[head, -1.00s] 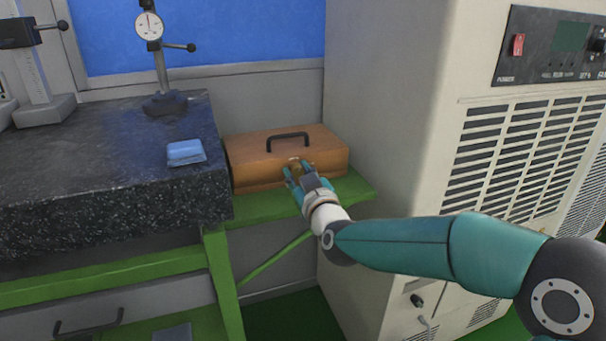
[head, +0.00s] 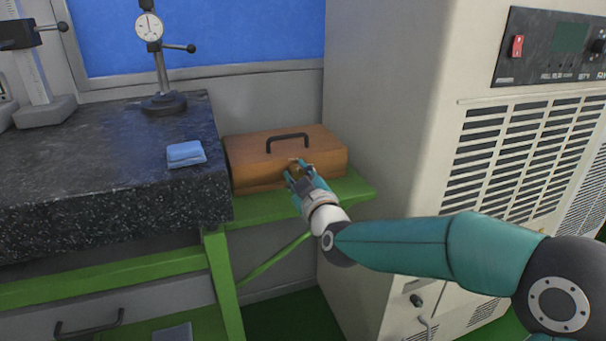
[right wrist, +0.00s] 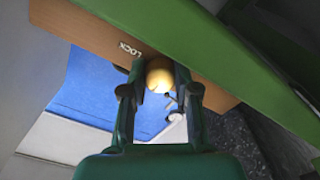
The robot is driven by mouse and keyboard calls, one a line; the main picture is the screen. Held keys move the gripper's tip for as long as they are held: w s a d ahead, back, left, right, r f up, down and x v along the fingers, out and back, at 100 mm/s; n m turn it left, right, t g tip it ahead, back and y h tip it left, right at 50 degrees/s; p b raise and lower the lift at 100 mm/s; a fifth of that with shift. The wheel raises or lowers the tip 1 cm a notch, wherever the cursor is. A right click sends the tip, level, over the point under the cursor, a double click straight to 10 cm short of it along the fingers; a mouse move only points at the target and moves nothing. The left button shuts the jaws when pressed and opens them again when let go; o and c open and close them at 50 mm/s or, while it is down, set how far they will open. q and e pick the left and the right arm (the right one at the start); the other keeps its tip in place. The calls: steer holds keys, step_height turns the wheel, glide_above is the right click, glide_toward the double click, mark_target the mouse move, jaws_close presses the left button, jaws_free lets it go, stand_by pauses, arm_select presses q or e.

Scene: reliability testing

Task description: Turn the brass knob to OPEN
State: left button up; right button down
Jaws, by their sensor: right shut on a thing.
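The brass knob (head: 296,164) is on the front of a brown wooden box (head: 245,165) with a dark handle on its lid. My right gripper (head: 299,173) is at the box front, shut on the knob. In the right wrist view the round knob (right wrist: 159,74) sits between the two fingers (right wrist: 159,82). The word LOCK (right wrist: 131,48) shows on the box face beside the knob. I see no OPEN marking. The knob's pointing direction is too small to tell. The box lid looks closed. My left gripper is not in view.
The box stands on a green shelf (head: 260,208), between a dark granite plate (head: 80,170) and a large beige cabinet (head: 400,130). A folded blue cloth (head: 185,153) and a dial gauge stand (head: 163,103) are on the granite. Room in front of the box is open.

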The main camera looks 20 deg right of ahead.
steer(key=shift+f, duration=0.35)
steer(key=c, duration=0.8)
jaws_free()
steer(key=shift+c, duration=0.2)
steer(key=shift+r, duration=0.15)
steer(key=shift+s+r, duration=0.1)
steer(key=s, duration=1.2)
steer(key=shift+d, duration=0.2)
steer(key=shift+w, duration=0.1)
